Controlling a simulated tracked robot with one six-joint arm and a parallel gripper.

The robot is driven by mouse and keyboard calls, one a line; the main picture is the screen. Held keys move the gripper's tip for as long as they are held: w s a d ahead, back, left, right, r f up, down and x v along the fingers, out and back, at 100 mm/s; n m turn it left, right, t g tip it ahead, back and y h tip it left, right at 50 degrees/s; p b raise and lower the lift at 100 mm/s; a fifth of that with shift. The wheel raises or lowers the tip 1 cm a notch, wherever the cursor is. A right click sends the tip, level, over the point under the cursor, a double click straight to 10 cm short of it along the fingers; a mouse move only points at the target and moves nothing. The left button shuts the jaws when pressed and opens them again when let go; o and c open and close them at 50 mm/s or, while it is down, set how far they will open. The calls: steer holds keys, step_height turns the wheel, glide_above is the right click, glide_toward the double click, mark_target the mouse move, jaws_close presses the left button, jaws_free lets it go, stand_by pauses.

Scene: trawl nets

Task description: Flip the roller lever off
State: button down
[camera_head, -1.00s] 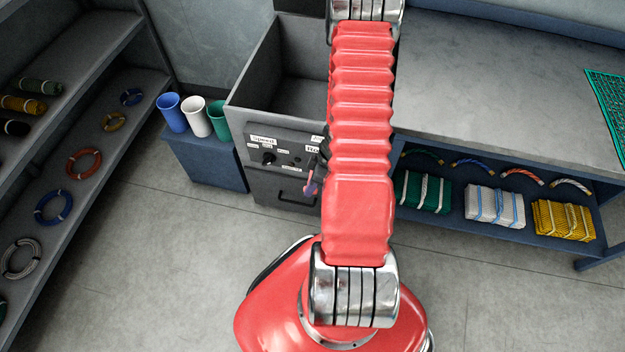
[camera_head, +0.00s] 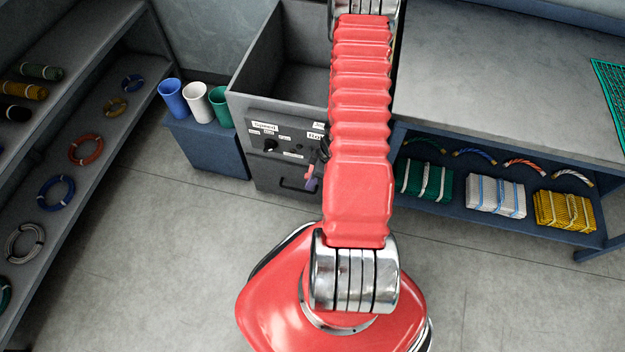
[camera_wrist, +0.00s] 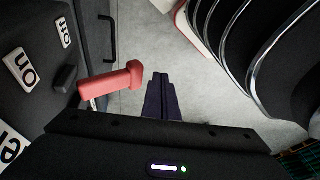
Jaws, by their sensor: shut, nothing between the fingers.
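The roller lever (camera_wrist: 110,85) is a red handle on a dark pivot, sticking out from the grey control panel (camera_wrist: 85,20) in the wrist view. White "off" (camera_wrist: 62,32) and "on" (camera_wrist: 20,68) labels sit on the panel beside it. My gripper (camera_wrist: 160,82) has dark fingers, shut together and empty, just right of the lever's free end with a small gap in the picture. In the head view my red arm covers most of the roller controls. Only the start of the roller label (camera_head: 316,136) and a small red and purple patch show at the arm's left edge.
The Speed label (camera_head: 264,127) and a black knob (camera_head: 269,145) are on the panel's left. Blue, white and green cups (camera_head: 196,103) stand on a blue box left of it. A workbench (camera_head: 480,70) with bundled nets below is on the right. The floor in front is clear.

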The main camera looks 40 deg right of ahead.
steer(key=shift+r, duration=0.15)
steer(key=s+a+r, duration=0.6)
steer(key=s+r, duration=0.1)
steer(key=r, duration=0.2)
steer(key=shift+s+r, duration=0.15)
steer(key=shift+r, duration=0.05)
stand_by(0.4)
steer(key=shift+a, duration=0.1)
stand_by(0.5)
